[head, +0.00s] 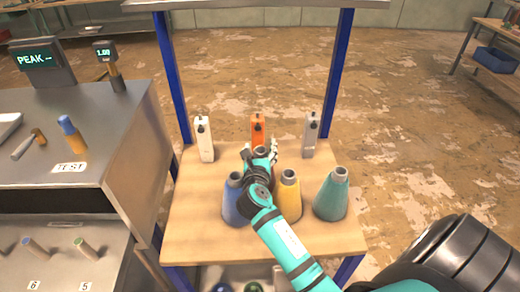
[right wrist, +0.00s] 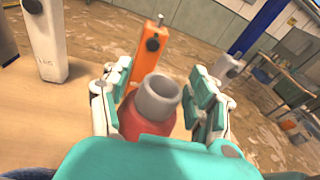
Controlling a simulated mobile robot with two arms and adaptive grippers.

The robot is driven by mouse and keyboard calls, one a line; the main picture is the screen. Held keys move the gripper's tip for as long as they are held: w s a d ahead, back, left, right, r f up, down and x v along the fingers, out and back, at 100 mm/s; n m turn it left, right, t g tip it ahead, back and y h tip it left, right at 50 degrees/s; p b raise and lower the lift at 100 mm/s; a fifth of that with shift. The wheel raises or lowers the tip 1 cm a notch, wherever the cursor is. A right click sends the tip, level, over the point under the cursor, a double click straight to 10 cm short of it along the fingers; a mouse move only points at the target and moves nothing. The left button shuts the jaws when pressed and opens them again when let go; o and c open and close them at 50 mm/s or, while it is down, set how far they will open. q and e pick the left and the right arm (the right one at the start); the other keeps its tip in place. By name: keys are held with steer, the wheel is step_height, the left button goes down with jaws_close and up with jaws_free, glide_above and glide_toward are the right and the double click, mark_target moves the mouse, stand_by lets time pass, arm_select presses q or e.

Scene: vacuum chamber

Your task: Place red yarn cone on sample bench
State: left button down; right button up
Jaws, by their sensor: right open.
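The red yarn cone (right wrist: 147,122) with a grey top stands upright on a wooden shelf (head: 190,245). In the right wrist view it sits between the two fingers of my right gripper (right wrist: 158,98), which is open with space at its sides; its lower part is hidden by the gripper's body. In the head view my right gripper (head: 262,160) covers most of the cone. A metal bench (head: 120,125) with a TEST label stands at the left; I cannot tell if it is the sample bench. My left gripper is not in view.
A blue cone (head: 233,205), a yellow cone (head: 289,200) and a teal cone (head: 332,197) stand close in front. White (head: 205,140), orange (head: 258,128) and grey (head: 310,136) upright blocks stand behind. Blue posts (head: 170,75) frame the shelf.

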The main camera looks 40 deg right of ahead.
steer(key=b+v, duration=0.1)
steer(key=v, duration=0.6)
steer(key=shift+s+r, duration=0.15)
steer(key=shift+s, duration=0.1)
steer(key=shift+a, duration=0.1)
